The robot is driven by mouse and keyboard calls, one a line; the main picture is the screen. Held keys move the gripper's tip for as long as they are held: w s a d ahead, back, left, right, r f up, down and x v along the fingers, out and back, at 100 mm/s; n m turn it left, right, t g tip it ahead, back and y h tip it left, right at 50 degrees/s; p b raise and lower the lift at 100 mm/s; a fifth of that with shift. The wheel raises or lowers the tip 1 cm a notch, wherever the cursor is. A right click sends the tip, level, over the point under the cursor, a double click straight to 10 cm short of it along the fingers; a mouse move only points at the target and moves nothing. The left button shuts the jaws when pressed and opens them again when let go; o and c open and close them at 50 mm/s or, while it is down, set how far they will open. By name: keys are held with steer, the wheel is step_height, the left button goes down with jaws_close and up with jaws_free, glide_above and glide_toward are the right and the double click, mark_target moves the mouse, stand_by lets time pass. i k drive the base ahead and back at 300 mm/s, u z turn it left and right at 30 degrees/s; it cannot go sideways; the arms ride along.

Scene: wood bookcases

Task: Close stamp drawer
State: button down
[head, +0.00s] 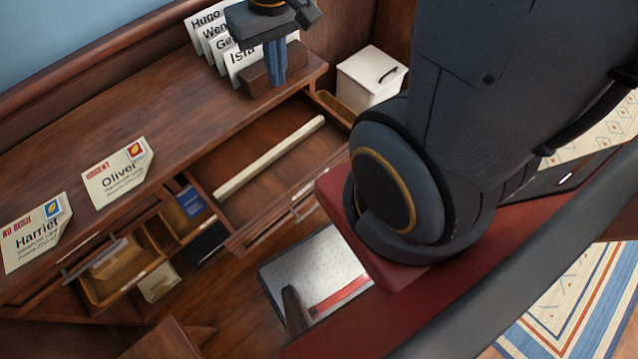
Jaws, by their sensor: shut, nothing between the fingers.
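A wide wooden drawer (275,230) is pulled out from the desk, with a long cream bar (268,158) lying inside. To its left, a small compartment holds a blue item (190,202). Further left, another drawer with a metal handle (96,258) is open and shows tan contents. I cannot tell from labels which one is the stamp drawer.
Two letters, Oliver (118,174) and Harriet (36,233), lie on the desktop (70,165). Name cards (245,62) stand in a wooden holder (257,80). A white box (370,75) stands right of the desk. A speckled panel with a red strip (338,295) is below.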

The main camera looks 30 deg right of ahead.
mark_target(255, 181)
steer(key=u, duration=1.35)
steer(key=k, duration=1.05)
steer(key=z, duration=1.45)
